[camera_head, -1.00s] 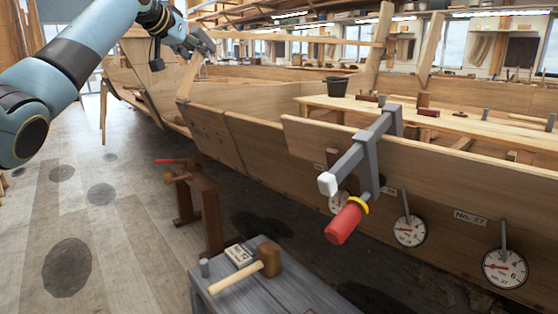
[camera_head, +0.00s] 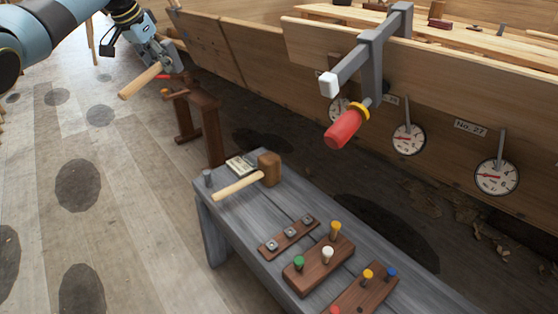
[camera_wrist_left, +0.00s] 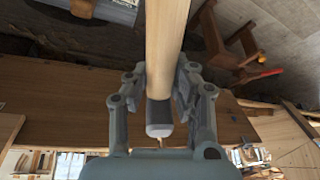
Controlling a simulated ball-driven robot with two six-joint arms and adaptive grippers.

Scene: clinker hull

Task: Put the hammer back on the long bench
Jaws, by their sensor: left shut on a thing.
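My left gripper (camera_head: 158,62) is at the upper left of the head view. It is shut on a tool with a pale wooden handle (camera_head: 138,82), seemingly the hammer, held above the floor. The handle slopes down and left, its end free. In the left wrist view the handle (camera_wrist_left: 166,40) runs up from between the fingers, with a dark block (camera_wrist_left: 159,118) at its lower end. A long pale wooden bench (camera_head: 460,35) shows behind the hull planks at the upper right. A grey bench (camera_head: 232,232) stands in front. My right gripper is out of view.
A mallet (camera_head: 268,168), peg boards (camera_head: 318,266) and a small card lie on the grey bench. A clamp (camera_head: 366,60) with a red handle juts from the hull plank (camera_head: 440,100). A brown trestle (camera_head: 198,120) stands near my left gripper. Floor at left is clear.

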